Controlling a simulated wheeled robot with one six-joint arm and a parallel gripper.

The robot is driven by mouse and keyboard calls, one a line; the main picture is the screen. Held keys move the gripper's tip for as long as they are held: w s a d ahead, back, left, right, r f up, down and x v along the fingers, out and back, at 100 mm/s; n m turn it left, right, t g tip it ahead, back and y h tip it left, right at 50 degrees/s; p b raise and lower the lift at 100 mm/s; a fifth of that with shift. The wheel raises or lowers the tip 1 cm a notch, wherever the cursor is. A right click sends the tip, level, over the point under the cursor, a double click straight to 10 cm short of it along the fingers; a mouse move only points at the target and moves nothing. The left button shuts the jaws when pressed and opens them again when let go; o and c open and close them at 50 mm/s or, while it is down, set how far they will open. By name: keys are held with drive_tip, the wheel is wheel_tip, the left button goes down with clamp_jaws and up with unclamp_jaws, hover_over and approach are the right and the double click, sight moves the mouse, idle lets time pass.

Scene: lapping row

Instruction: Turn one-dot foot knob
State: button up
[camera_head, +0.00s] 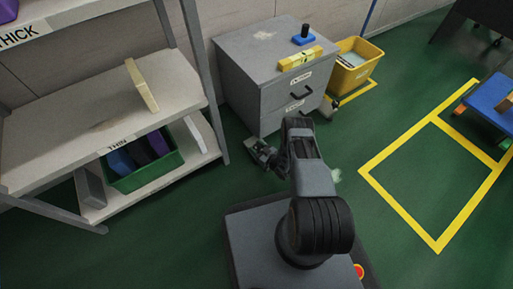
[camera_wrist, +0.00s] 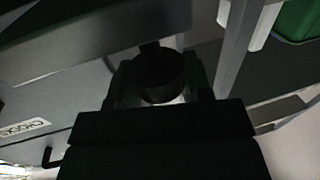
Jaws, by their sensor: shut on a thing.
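The grey drawer cabinet (camera_head: 240,82) stands on the green floor left of the yellow crate. My gripper (camera_head: 265,153) is low by the cabinet's near bottom corner in the head view. In the dark wrist view my gripper (camera_wrist: 160,92) is shut on a dark round foot knob (camera_wrist: 160,72) under the cabinet's edge, with a finger on each side. No dot marks can be made out on the knob.
A shelf rack (camera_head: 115,115) stands close on the left, with a green bin (camera_head: 145,176) on its lower shelf. A yellow crate (camera_head: 356,65) is right of the cabinet. A yellow-taped floor area (camera_head: 400,209) lies further right. A blue low stand (camera_head: 490,98) is at the right edge.

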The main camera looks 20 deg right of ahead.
drive_tip(key=n+g+y, duration=0.5)
drive_tip(key=g+y, duration=0.1)
drive_tip(key=shift+n, duration=0.4)
drive_tip(key=shift+s+n+g+y, duration=0.1)
drive_tip(key=shift+n+g+y, duration=0.6)
drive_tip(key=shift+n+g, duration=0.7)
drive_tip(key=shift+n+g+y, duration=0.7)
drive_tip(key=shift+n+g, duration=0.1)
drive_tip(key=shift+g, duration=1.2)
drive_tip(key=shift+n+g, duration=0.3)
drive_tip(key=shift+g, duration=0.2)
drive_tip(key=o, duration=0.9)
